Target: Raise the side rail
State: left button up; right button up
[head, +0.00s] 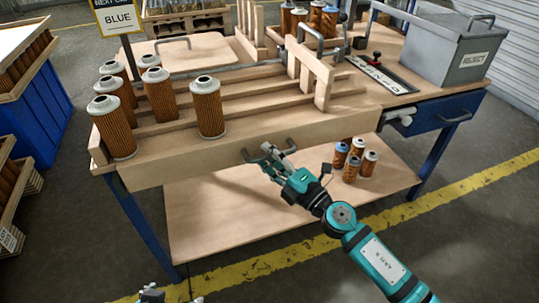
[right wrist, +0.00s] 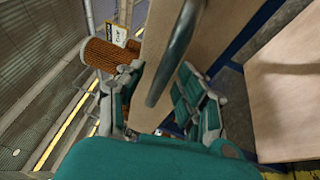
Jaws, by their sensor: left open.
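The side rail (head: 180,165) is a long wooden board along the front edge of the bench. A grey bar handle (head: 252,158) is fixed to its front face. My right gripper (head: 277,151) is at this handle, with its arm coming from the lower right. In the right wrist view the handle (right wrist: 176,55) runs between the two spread fingers (right wrist: 160,100), which do not look closed on it. My left gripper (head: 152,294) is open at the bottom edge, low and far from the rail; most of it is cut off.
Several orange filter cartridges (head: 208,108) stand on the bench behind the rail, near its left end. Several small cartridges (head: 351,168) stand on the lower shelf (head: 225,205). A grey reject bin (head: 451,54) stands at the right. The floor in front is clear.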

grip_shut()
dwell(0.6)
